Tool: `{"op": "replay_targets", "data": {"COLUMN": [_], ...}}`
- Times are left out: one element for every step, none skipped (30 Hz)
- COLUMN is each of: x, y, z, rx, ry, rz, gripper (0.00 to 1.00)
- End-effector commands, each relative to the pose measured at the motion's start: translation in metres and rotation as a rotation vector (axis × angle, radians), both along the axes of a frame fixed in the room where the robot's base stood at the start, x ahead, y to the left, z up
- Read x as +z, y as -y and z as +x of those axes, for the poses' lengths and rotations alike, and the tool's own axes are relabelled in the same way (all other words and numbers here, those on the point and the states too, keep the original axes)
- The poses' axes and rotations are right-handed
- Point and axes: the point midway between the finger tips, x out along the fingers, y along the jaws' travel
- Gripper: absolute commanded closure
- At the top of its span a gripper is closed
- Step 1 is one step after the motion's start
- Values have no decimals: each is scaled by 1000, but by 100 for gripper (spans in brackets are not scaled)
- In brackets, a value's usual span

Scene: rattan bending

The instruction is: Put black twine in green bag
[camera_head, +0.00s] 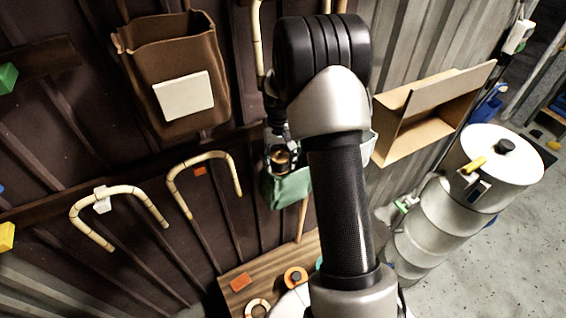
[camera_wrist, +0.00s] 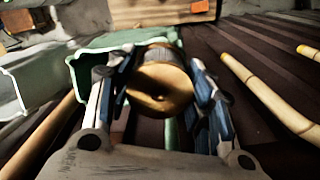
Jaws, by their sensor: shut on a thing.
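My gripper (camera_head: 279,143) is shut on a spool (camera_head: 281,158) at the mouth of the green bag (camera_head: 288,188), partly hidden behind my arm in the head view. In the wrist view, my gripper (camera_wrist: 160,82) has a blue-padded finger on each side of the spool (camera_wrist: 158,92). The green bag (camera_wrist: 95,46) shows beyond and left of the fingers. I cannot tell how far the spool is inside the bag.
A brown bag (camera_head: 175,70) with a blank label hangs at upper left. Bent rattan canes (camera_head: 205,158) hang on the wall left of the green bag. A wooden surface (camera_head: 245,280) with small rolls lies below.

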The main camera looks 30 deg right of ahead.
Motion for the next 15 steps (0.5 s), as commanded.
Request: {"op": "replay_targets", "data": {"x": [0,0,0,0,-1,-1,-1,-1,-1,-1,-1,-1,-1,-1,-1], "y": [0,0,0,0,0,0,0,0,0,0,0,0,0,0,0], "z": [2,3,4,5,5,5,5,6,6,6,6,6,5,5,5], "rx": [0,1,1,1,1,1,1,1,1,1,1,1,1,1,1], "ry": [0,0,0,0,0,0,-1,-1,-1,-1,-1,-1,-1,-1,0], "rz": [0,0,0,0,0,0,0,0,0,0,0,0,0,0,0], "gripper": [77,77,77,77,77,77,77,77,77,77,77,77,77,52,49]}}
